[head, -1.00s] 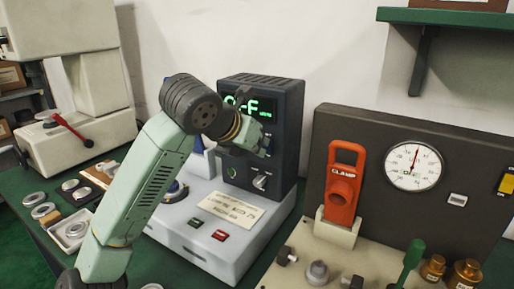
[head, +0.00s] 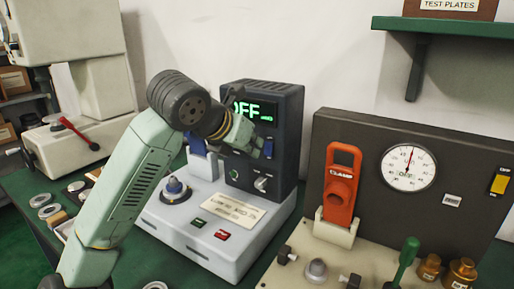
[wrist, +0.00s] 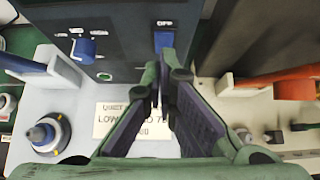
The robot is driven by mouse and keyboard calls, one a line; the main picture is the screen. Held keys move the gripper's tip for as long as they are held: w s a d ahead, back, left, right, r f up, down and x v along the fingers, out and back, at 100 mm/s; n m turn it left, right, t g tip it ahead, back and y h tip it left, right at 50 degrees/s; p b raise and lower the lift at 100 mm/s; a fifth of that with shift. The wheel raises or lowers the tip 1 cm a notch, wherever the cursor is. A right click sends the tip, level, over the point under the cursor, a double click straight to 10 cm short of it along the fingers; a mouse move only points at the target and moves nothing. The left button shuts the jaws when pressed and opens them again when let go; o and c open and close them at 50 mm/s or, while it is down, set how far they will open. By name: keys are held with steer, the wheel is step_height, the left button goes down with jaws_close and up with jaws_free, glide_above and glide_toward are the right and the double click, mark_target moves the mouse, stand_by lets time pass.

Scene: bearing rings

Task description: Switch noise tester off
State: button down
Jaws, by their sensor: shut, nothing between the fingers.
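The noise tester (head: 290,125) is a dark upright box on a light grey base. Its green display (head: 252,111) reads OFF, partly covered by my arm. A blue rocker switch (head: 268,148) on its front panel also shows in the wrist view (wrist: 163,41), under a label reading OFF. A knob (head: 262,183) sits lower on the panel; a blue knob (wrist: 85,50) shows at left in the wrist view. My gripper (head: 254,147) is shut and empty in front of the panel. In the wrist view its fingertips (wrist: 165,72) are just below the switch; contact cannot be told.
The base carries a blue-tipped spindle (head: 175,190), green (head: 199,223) and red (head: 222,235) buttons and a printed card (head: 232,209). An orange clamp (head: 341,190) and dial gauge (head: 408,167) stand at right. Loose rings (head: 50,211) lie at left.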

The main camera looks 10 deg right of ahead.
steer(key=d+r+b+v, duration=0.1)
steer(key=b+v, duration=0.1)
steer(key=v, duration=0.8)
steer(key=shift+w+a+r, duration=0.2)
steer(key=shift+w+r, duration=0.05)
steer(key=shift+r, duration=0.2)
